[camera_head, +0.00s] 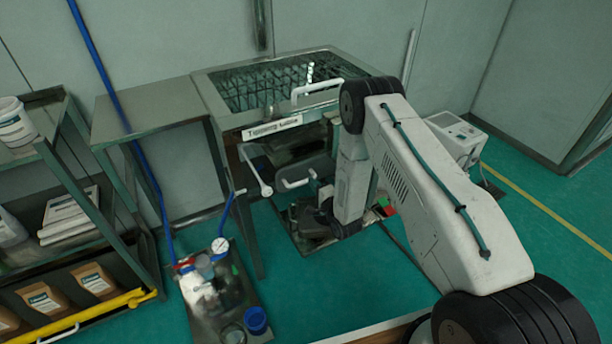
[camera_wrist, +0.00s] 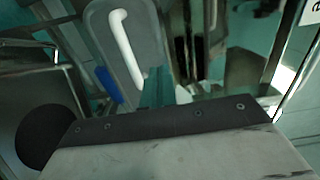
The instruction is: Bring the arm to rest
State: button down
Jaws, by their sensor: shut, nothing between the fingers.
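My arm is bent at a high elbow in the head view, and its forearm hangs down in front of the sieve machine (camera_head: 207,97). My gripper (camera_head: 328,222) is low at the end of the forearm, small and dark against the machine's lower part; it is shut and holds nothing. In the wrist view, a grey panel with a white handle (camera_wrist: 126,48) is beyond the wide pale edge of my own wrist. The fingertips are hard to make out there. Part of the machine is hidden behind my arm.
A side table (camera_head: 150,105) adjoins the machine at left, with a shelf rack (camera_head: 75,185) further left. A metal floor stand (camera_head: 195,310) carries a blue cup (camera_head: 256,320). A white boxy device (camera_head: 455,138) stands behind my arm. Green floor is open at right.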

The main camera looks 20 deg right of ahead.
jog(key=shift+a+v, duration=0.15)
jog(key=shift+v, duration=1.2)
jog(key=shift+a+v, duration=0.15)
jog(key=shift+v, duration=1.2)
jog(key=s+d+f+n+g+h, duration=0.2)
jog(key=s+f+n+g+h, duration=0.1)
jog(key=s+f+n+g, duration=0.55)
jog(key=s+d+r+n+g+h, duration=0.1)
jog(key=s+r+g, duration=0.25)
jog(key=r, duration=0.65)
jog(key=s+d+r+n+g, duration=0.1)
jog(key=s+r+n+g, duration=0.2)
jog(key=r, duration=0.6)
jog(key=s+d+r+g+h, duration=0.1)
jog(key=s+r+g, duration=0.3)
jog(key=r, duration=0.6)
jog(key=s+a+r+n+t, duration=0.1)
jog(key=s+r+n+t, duration=0.1)
jog(key=s+r, duration=2.1)
jog(key=shift+a+r+n+t+y, duration=0.3)
jog(key=shift+a+r+n+t, duration=0.1)
jog(key=shift+r, duration=0.45)
